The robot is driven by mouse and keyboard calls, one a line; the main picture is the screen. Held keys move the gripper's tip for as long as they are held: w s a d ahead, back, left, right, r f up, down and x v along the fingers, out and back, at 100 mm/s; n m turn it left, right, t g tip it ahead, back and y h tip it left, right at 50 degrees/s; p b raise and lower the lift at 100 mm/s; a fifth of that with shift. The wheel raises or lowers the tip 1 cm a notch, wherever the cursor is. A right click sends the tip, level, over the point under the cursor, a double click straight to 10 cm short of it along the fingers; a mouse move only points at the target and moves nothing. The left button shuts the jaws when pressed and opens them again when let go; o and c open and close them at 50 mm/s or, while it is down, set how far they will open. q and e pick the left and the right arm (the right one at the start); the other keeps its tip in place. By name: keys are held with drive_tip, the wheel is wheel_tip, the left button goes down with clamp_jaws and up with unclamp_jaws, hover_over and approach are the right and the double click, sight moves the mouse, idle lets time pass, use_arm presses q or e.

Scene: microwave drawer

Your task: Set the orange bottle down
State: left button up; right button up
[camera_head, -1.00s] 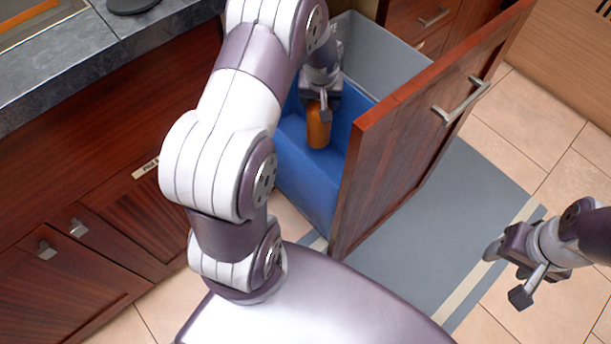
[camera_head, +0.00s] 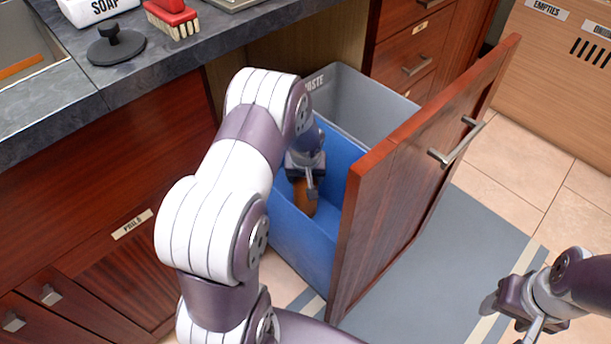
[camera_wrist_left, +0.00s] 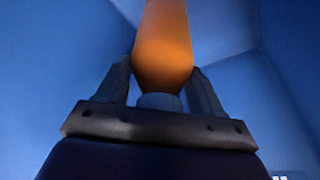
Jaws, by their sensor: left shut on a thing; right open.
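The orange bottle (camera_head: 305,198) is inside the blue bin (camera_head: 292,243) of the pulled-out drawer. My left gripper (camera_head: 307,180) reaches down into that bin and is shut on the bottle. In the left wrist view the bottle (camera_wrist_left: 163,45) stands out between the two fingers (camera_wrist_left: 163,90), with blue bin walls around it. I cannot tell whether the bottle touches the bin floor. My right gripper (camera_head: 507,322) is open and empty at the lower right, over the floor, partly cut off by the frame.
A grey bin (camera_head: 365,105) marked as waste sits behind the blue one. The wooden drawer front (camera_head: 410,185) with its handle stands to the right. The counter (camera_head: 170,55) at upper left holds a soap container, a red brush and a black knobbed disc.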

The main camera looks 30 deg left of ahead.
use_arm(q)
drive_tip(key=o, duration=1.3)
drive_tip(key=shift+f, duration=0.1)
drive_tip(key=p+v, duration=0.5)
drive_tip(key=v, duration=0.7)
drive_tip(key=s+d+r+m, duration=0.2)
drive_tip(key=s+d, duration=0.1)
drive_tip(key=s, duration=0.2)
drive_tip(key=s+d+r+m+g+h, duration=0.1)
drive_tip(key=s+d+r+m, duration=0.1)
drive_tip(key=s+d, duration=0.2)
drive_tip(key=s+d+r+m, duration=0.2)
drive_tip(key=s+d, duration=0.1)
drive_tip(key=s, duration=0.3)
drive_tip(key=shift+d+r+g+h, duration=0.3)
drive_tip(key=shift+r, duration=0.1)
